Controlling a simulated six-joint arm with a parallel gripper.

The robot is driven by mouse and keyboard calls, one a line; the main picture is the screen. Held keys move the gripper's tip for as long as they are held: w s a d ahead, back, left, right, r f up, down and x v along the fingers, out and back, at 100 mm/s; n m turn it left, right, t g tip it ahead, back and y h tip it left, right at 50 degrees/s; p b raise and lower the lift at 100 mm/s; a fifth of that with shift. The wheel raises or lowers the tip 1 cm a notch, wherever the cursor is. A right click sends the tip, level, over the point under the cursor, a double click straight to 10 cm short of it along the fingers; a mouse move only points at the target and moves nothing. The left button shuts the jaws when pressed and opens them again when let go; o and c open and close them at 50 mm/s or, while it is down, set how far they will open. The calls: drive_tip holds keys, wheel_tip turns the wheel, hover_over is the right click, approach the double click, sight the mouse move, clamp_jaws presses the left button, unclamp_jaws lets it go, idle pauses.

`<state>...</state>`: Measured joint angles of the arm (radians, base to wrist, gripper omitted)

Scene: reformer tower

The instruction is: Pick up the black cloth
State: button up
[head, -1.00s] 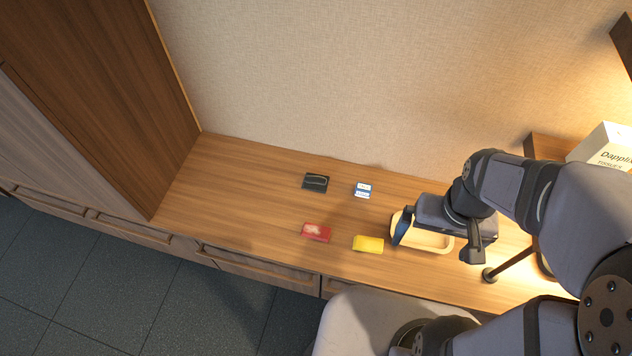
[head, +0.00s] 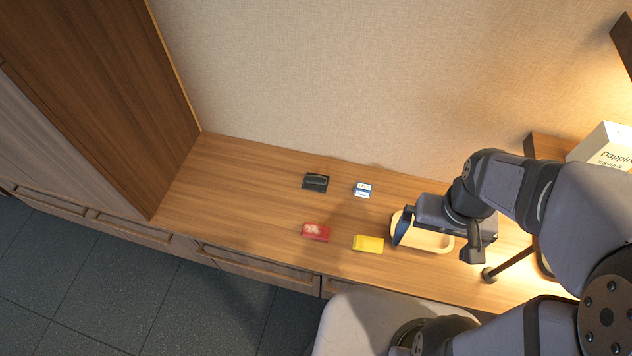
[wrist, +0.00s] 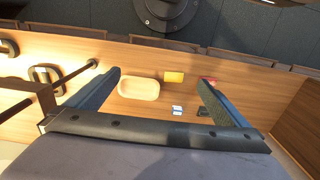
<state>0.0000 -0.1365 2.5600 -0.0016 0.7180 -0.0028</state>
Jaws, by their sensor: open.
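The black cloth (head: 315,182) is a small dark folded piece lying flat on the wooden counter near the back wall. It also shows in the wrist view (wrist: 204,112), small and dark beside the right finger. My gripper (wrist: 160,85) is open and empty. In the head view my gripper (head: 402,229) is over the left end of the tray, to the right of the cloth and apart from it.
A blue-and-white packet (head: 362,190) lies just right of the cloth. A red packet (head: 316,232) and a yellow packet (head: 368,243) lie nearer the front edge. A tan tray (head: 436,248) is under my gripper. A tissue box (head: 603,150) stands at right. The counter's left is clear.

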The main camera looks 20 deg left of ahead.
drive_tip(key=shift+c, duration=0.5)
drive_tip(key=w+a+f+b, duration=0.4)
drive_tip(key=w+f+b, duration=0.55)
drive_tip(key=w, duration=0.25)
drive_tip(key=t+b, duration=0.4)
drive_tip(key=b, duration=1.7)
approach(316, 177)
drive_tip(key=f, duration=0.2)
drive_tip(key=shift+d+f, duration=0.25)
drive_tip(key=shift+f, duration=0.1)
drive_tip(key=shift+w+a+f+t, duration=0.1)
drive_tip(key=shift+a+f+t, duration=0.05)
drive_tip(key=shift+a+t, duration=0.2)
drive_tip(key=shift+b+x, duration=0.6)
drive_tip(key=shift+x, duration=3)
drive_tip(key=shift+w, duration=0.1)
